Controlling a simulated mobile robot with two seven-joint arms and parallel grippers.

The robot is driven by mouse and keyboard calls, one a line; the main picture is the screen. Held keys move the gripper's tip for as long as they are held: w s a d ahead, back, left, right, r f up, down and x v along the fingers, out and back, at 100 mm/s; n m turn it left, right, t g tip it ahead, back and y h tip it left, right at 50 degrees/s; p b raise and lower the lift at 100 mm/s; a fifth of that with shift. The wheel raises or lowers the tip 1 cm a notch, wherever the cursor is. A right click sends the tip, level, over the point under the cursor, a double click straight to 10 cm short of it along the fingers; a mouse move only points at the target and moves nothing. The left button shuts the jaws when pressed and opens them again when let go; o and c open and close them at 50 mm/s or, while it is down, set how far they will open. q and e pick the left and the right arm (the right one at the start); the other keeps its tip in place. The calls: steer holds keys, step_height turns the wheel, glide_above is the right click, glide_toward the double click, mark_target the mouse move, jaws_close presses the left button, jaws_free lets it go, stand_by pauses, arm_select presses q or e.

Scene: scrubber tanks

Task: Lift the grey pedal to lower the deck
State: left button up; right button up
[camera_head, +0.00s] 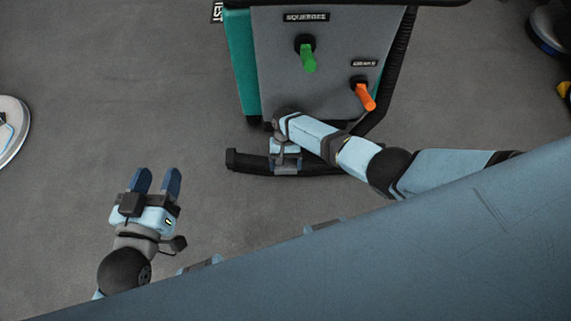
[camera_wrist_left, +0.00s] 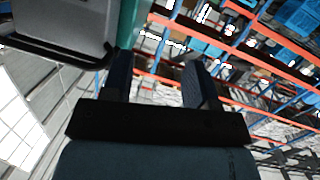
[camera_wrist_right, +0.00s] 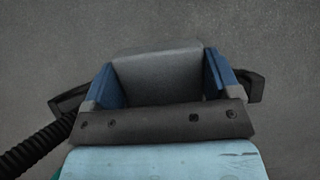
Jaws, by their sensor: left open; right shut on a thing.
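The grey pedal (camera_wrist_right: 157,75) sits between the two blue fingers of my right gripper (camera_wrist_right: 160,82), which is shut on it, in the right wrist view. In the head view my right gripper (camera_head: 286,160) is low at the rear of the teal-and-grey scrubber (camera_head: 325,75), by the dark squeegee bar; the wrist and arm hide most of the pedal there. My left gripper (camera_head: 157,180) is open and empty, off to the left of the machine. Its spread fingers also show in the left wrist view (camera_wrist_left: 157,75), with nothing between them.
The scrubber's rear panel carries a green lever (camera_head: 308,57) under a "SQUEEGEE" label and an orange lever (camera_head: 364,96) to its right. A curved black squeegee bar (camera_head: 243,161) lies low behind the machine, with a black hose (camera_wrist_right: 38,145) beside it. Floor at the left is mostly clear.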

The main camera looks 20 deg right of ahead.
arm_select(q)
steer(key=shift+s+a+f+g+y+p, duration=0.1)
steer(key=shift+a+f+g+y+p, duration=0.15)
steer(key=shift+f, duration=0.15)
steer(key=shift+s+a+f+g+y+p, duration=0.15)
steer(key=shift+f+g+y, duration=0.1)
steer(key=shift+f, duration=0.15)
arm_select(e)
steer(key=shift+w+r, duration=0.25)
steer(key=shift+r, duration=0.4)
steer(key=shift+w, duration=0.1)
